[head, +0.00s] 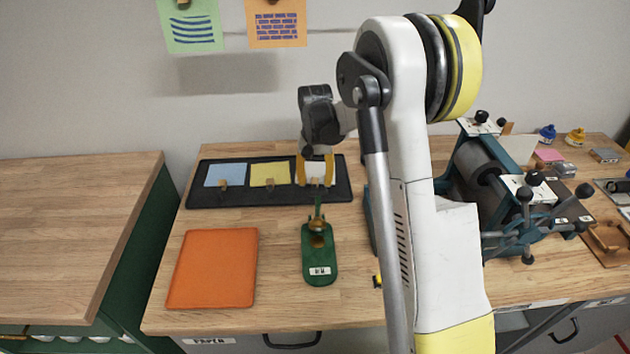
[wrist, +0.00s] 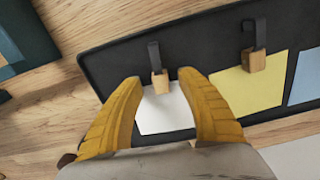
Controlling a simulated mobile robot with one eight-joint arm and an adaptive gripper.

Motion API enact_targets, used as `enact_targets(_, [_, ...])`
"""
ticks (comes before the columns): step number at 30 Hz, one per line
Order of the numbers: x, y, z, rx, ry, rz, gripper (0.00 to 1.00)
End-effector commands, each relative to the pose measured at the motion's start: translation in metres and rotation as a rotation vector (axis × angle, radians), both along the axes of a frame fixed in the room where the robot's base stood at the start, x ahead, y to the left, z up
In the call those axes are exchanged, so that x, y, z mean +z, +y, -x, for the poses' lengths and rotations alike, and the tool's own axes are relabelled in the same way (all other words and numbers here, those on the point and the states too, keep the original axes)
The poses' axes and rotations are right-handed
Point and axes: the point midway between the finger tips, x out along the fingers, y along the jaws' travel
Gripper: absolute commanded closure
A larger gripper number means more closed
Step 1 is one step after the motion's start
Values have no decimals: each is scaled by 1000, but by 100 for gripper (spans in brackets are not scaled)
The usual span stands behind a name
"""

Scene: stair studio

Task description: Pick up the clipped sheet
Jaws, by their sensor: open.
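Three clipped sheets lie in a row on a black tray (head: 205,194). The blue sheet (head: 226,174) is at the left, the yellow sheet (head: 269,173) in the middle and the white sheet (head: 308,166) at the right. Each has a small wooden clip at its edge. In the wrist view, my gripper (wrist: 160,82) is open, its yellow fingers on either side of the white sheet (wrist: 165,112) and its wooden clip (wrist: 160,82). The yellow sheet (wrist: 252,95) and its clip (wrist: 253,60) are to the right there. Whether the fingers touch the white sheet is unclear.
An orange pad (head: 212,269) and a green stapler-like tool (head: 319,258) are on the bench in front of the tray. A teal roller press (head: 490,175) stands to the right. Bare bench lies between the pad and the green tool.

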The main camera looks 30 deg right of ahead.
Motion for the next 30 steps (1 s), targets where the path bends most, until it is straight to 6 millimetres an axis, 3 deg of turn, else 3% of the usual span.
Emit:
enact_targets(2, [-9, 0, 0, 0, 0, 0, 55])
enact_targets(8, [-7, 0, 0, 0, 0, 0, 55])
enact_targets(12, [-7, 0, 0, 1, 0, 0, 94])
enact_targets(24, [-6, 0, 0, 1, 0, 0, 95])
enact_targets(30, [13, 0, 0, 1, 0, 0, 95])
